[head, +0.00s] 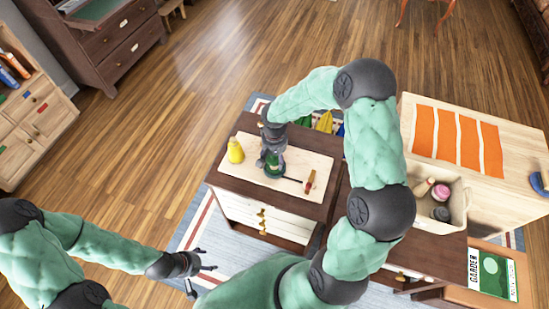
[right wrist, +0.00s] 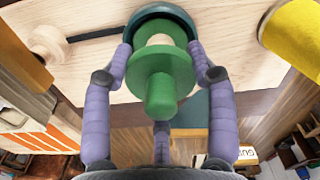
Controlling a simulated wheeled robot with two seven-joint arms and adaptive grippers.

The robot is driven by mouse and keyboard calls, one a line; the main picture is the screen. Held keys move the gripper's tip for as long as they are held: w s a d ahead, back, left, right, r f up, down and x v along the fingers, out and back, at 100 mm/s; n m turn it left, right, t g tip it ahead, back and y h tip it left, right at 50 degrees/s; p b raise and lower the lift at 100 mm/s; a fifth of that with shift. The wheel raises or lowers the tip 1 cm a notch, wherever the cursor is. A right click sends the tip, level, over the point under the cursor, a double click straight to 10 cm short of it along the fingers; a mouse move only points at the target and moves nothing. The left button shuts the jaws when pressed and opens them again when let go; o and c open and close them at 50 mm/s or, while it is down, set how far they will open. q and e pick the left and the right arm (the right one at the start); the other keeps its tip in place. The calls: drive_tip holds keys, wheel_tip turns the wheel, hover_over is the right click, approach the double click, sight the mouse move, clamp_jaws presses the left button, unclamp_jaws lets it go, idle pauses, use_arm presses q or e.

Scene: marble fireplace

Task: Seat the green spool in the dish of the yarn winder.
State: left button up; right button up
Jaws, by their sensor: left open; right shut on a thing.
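The green spool (right wrist: 160,72) is between the fingers of my right gripper (right wrist: 163,70) in the right wrist view, its knobbed end toward the camera. My right gripper (head: 272,158) is shut on it above the pale board in the head view. The dark teal dish (right wrist: 158,14) of the yarn winder shows as a ring behind the spool's far end. The spool hides the dish's middle, so I cannot tell whether it touches the bottom. The winder's black crank (right wrist: 92,35) ends in a wooden knob (right wrist: 50,43). My left gripper (head: 203,273) is open and empty, low over the rug.
A cream bin (head: 453,213) holds several objects. A bench with an orange-striped cloth (head: 421,128) stands at right.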

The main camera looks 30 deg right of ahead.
drive_tip(key=shift+f, duration=0.1)
drive_tip(key=shift+f, duration=0.15)
drive_tip(key=o, duration=1.2)
drive_tip(key=shift+r, duration=0.2)
drive_tip(key=shift+r, duration=0.35)
wheel_tip(320, 180, up, 11)
drive_tip(key=p, duration=0.3)
drive_tip(key=shift+r, duration=0.2)
